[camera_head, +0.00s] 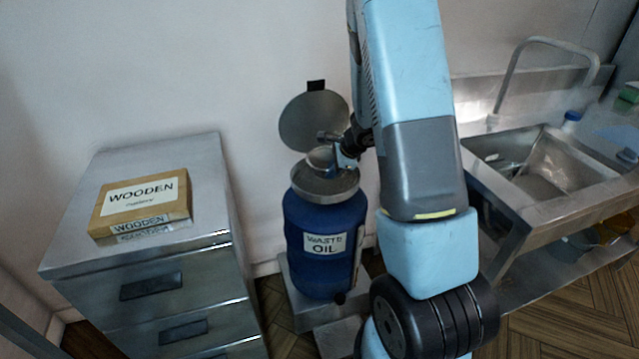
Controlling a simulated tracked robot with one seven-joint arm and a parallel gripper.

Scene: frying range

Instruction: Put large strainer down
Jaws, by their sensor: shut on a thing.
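The large strainer (320,159) is a round metal piece at the open top of the blue waste oil drum (312,262). My gripper (342,160) is shut on the strainer at its right side, above the drum's metal rim. The drum's round lid (314,121) stands raised against the wall. My arm comes down from the top of the picture and hides part of the drum's right side. I cannot tell whether the strainer touches the drum's rim.
A metal drawer cabinet (155,250) stands on the left with a box marked WOODEN (142,203) on top. A metal sink (540,170) is on the right, behind my arm. The drum stands on a low metal base (300,311). The cabinet top around the box is clear.

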